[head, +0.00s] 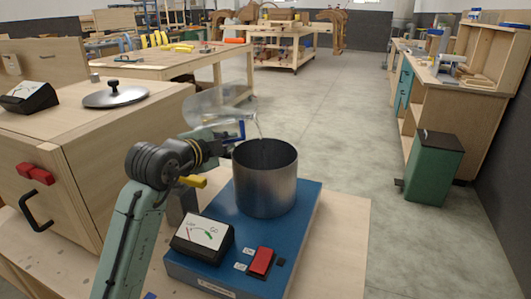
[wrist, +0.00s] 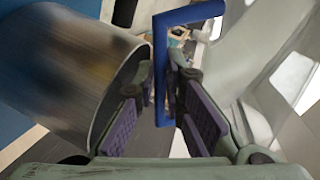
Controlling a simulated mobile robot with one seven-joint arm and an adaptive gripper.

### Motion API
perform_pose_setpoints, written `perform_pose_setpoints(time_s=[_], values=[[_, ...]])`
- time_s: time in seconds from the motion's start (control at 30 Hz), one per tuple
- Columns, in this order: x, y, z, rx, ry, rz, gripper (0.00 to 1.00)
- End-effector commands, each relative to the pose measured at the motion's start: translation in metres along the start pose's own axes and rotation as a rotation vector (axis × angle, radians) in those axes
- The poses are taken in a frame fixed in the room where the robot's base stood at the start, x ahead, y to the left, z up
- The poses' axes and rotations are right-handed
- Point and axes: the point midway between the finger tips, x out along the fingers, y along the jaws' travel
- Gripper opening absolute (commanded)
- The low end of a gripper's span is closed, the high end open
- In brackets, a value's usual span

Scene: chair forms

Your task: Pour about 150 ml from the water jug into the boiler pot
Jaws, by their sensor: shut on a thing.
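The clear water jug (head: 208,106) is tilted on its side above and left of the boiler pot. A thin stream of water (head: 258,127) falls from the jug's right end into the pot. The metal boiler pot (head: 265,182) stands upright and open on a blue base (head: 222,262); its wall fills the left of the wrist view (wrist: 75,75). My gripper (head: 230,135) is shut on the jug's blue handle (head: 242,130). In the wrist view, the handle (wrist: 160,65) passes between my finger pads. The water level inside the pot is hidden.
The blue base carries a dial gauge (head: 203,237) and a red switch (head: 261,262). A wooden cabinet (head: 110,165) at the left holds a lid (head: 115,96) and another gauge (head: 28,96). A green bin (head: 434,170) stands at the right; the floor between is clear.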

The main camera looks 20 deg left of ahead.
Motion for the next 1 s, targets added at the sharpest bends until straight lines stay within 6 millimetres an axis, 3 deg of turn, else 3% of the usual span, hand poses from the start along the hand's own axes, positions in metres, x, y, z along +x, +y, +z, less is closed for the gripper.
perform_pose_setpoints(time_s=[1.0], values=[[-0.0015, -0.0002, -0.0009, 0.034, -0.009, -0.012, 0.00]])
